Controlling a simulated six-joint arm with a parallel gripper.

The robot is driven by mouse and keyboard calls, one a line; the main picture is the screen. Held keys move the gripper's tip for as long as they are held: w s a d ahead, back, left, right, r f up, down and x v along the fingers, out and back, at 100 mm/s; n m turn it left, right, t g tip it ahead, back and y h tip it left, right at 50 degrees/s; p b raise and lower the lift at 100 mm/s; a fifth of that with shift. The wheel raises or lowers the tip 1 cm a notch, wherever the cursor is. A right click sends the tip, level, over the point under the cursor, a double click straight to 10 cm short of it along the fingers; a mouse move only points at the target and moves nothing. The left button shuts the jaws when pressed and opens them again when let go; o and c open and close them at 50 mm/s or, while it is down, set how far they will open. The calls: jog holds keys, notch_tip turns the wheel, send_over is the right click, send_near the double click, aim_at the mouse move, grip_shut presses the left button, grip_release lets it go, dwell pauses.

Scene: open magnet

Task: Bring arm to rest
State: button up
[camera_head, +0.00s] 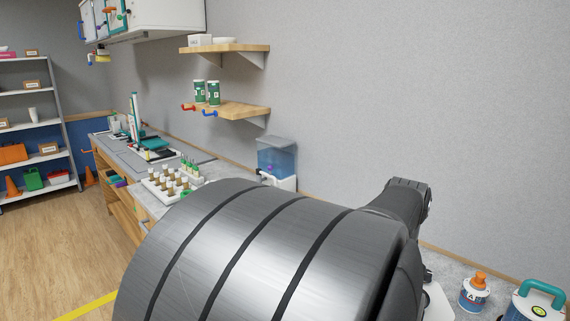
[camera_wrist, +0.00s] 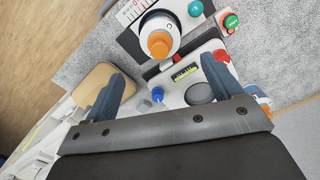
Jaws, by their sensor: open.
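My gripper (camera_wrist: 163,72) shows in the wrist view with its two blue-grey fingers spread wide. Nothing is held between them. Beyond the fingers is a white and black bench device (camera_wrist: 188,92) with a yellow-green strip, a blue knob and a dark round disc. Just above it is a white round part with an orange top (camera_wrist: 158,44) on a dark base. I cannot tell whether the fingers touch anything. In the head view, my large grey arm link fills the lower middle and hides much of the bench; the gripper is not visible there.
In the head view, an orange-capped container (camera_head: 474,294) and a teal-handled white case (camera_head: 536,302) stand at the lower right. A vial rack (camera_head: 172,184), a blue-tinted tank (camera_head: 277,156) and wall shelves (camera_head: 236,110) lie beyond my arm. A tan pad (camera_wrist: 106,88) shows in the wrist view.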

notch_tip(320, 180, down, 11)
jog(key=shift+a+r, duration=0.1)
jog(key=shift+a, duration=0.05)
jog(key=shift+r, duration=0.1)
notch_tip(320, 180, up, 4)
jog(key=shift+f, duration=0.2)
jog(key=s+d+r, duration=0.6)
jog(key=s+r, duration=0.1)
jog(key=s, duration=0.3)
jog(key=w+d+r+m, duration=0.1)
jog(key=w+d+m, duration=0.3)
jog(key=w+d, duration=0.85)
jog(key=w+a+f, duration=0.3)
jog(key=w+f, duration=0.1)
jog(key=w, duration=0.2)
jog(key=shift+w+f, duration=0.25)
jog(key=shift+w, duration=0.1)
jog(key=o, duration=0.4)
jog(key=shift+c, duration=0.2)
jog(key=shift+d, duration=0.15)
